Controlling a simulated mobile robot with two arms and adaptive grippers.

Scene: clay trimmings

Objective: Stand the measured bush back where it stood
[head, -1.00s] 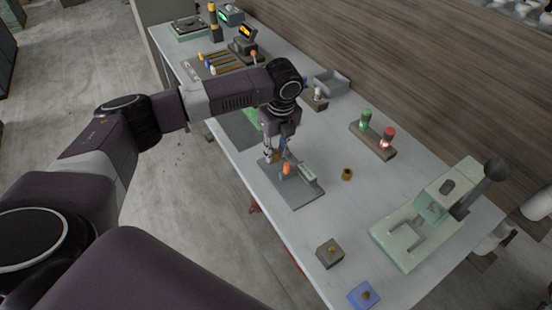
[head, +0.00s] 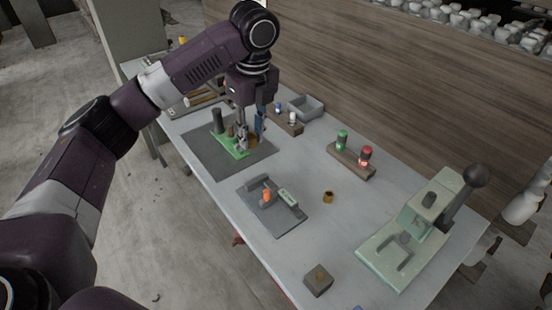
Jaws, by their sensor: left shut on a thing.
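My left gripper (head: 251,138) points down over the green fixture (head: 228,146) on the dark grey mat (head: 202,161). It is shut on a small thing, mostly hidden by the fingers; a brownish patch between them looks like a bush. I cannot tell whether it touches the fixture. A dark cylinder (head: 217,121) and a shorter brown post stand on the fixture, left of the fingers. My right gripper is out of view.
A grey gauge plate (head: 285,222) with an orange part and a small display lies in front of the mat. A wooden block with green and red lamps (head: 352,160), a pale green lever press (head: 390,262) and a grey tray (head: 305,105) stand around. Bare bench lies between.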

